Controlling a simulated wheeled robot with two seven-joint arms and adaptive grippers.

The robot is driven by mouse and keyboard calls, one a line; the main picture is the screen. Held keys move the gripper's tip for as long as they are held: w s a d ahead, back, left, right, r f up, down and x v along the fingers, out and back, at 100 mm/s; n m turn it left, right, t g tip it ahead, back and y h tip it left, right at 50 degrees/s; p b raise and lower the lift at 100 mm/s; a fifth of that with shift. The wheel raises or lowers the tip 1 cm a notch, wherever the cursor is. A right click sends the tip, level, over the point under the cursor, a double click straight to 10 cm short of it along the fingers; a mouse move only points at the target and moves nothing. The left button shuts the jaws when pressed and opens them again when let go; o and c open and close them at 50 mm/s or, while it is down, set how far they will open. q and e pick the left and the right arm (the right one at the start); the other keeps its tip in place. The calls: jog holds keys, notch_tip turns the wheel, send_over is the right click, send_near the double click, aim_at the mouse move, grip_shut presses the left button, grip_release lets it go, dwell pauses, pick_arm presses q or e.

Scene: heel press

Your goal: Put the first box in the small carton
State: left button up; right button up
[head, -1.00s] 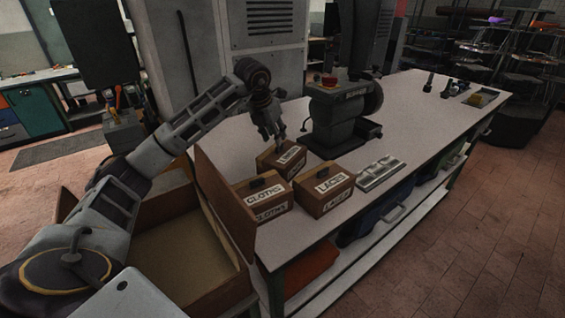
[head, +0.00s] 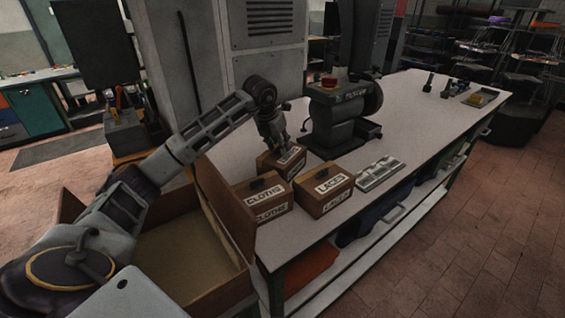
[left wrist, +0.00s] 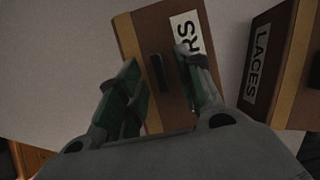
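Three brown boxes with dark top handles and white labels stand on the table: the CLOTHS box (head: 260,200), the LACES box (head: 323,190) and a back box (head: 270,162) whose label is partly hidden. My left gripper (head: 279,146) is right over the back box, fingers pointing down. In the left wrist view, the open fingers (left wrist: 158,75) stand either side of that box's handle (left wrist: 160,72); contact cannot be told. The label there ends in "RS". The LACES box (left wrist: 262,62) is at the right. An open carton (head: 215,298) stands left of the table. My right gripper is out of view.
A dark machine (head: 335,120) with a red top stands behind the boxes. The carton's raised flap (head: 226,212) stands along the table's left edge. The table's right part is mostly clear.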

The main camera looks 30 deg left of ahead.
pick_arm(q)
jog(key=shift+c, duration=0.4)
grip_shut()
dwell(0.4)
